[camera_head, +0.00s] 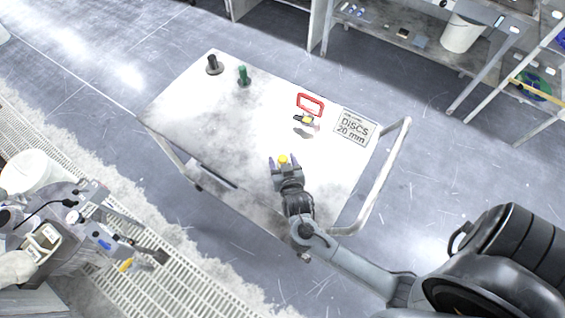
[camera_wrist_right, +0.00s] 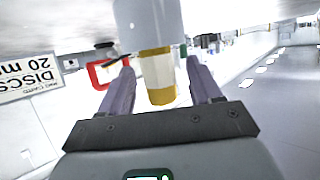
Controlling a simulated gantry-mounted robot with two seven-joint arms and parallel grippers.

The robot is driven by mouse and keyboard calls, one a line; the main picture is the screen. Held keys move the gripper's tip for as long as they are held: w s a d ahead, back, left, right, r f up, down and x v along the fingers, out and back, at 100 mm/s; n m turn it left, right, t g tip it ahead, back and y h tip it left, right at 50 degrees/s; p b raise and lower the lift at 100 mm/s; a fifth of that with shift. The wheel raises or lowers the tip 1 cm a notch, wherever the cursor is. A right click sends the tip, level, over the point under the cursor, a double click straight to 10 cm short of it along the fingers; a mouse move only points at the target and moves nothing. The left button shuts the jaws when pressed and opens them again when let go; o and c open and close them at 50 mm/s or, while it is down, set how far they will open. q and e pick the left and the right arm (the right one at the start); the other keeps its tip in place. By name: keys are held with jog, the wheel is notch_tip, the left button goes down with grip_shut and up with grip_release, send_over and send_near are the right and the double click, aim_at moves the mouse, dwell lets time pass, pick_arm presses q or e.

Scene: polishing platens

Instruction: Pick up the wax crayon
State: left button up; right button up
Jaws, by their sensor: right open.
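The wax crayon appears to be the yellow-ended piece (camera_head: 283,159) on the white cart top. In the right wrist view it is a thick pale cylinder (camera_wrist_right: 158,72) with a gold band, a white band and a yellow end. It stands between the fingers of my right gripper (camera_head: 282,160), which also shows in the wrist view (camera_wrist_right: 155,88). The fingers are open, one on each side, with a visible gap at both sides. The crayon's far end runs out of the wrist view's top edge. I cannot make out my left gripper.
The cart top (camera_head: 205,120) holds a red frame (camera_head: 311,98), a small black-and-yellow item (camera_head: 305,119), a "DISCS 20 mm" card (camera_head: 353,128), a green piece (camera_head: 243,76) and a black piece (camera_head: 213,65). A rail (camera_head: 385,180) edges the right side. The cart's left half is mostly clear.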

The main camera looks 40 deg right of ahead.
jog(key=shift+x, duration=1.15)
jog(key=shift+c, duration=0.5)
jog(key=c, duration=1)
jog(key=shift+o, duration=0.2)
jog(key=shift+r, duration=0.1)
jog(key=shift+r, duration=0.5)
jog(key=s+d+r+p, duration=0.1)
jog(key=s+d+r, duration=0.7)
jog(key=r, duration=0.1)
jog(key=shift+d+r, duration=0.25)
jog(key=shift+r, duration=0.15)
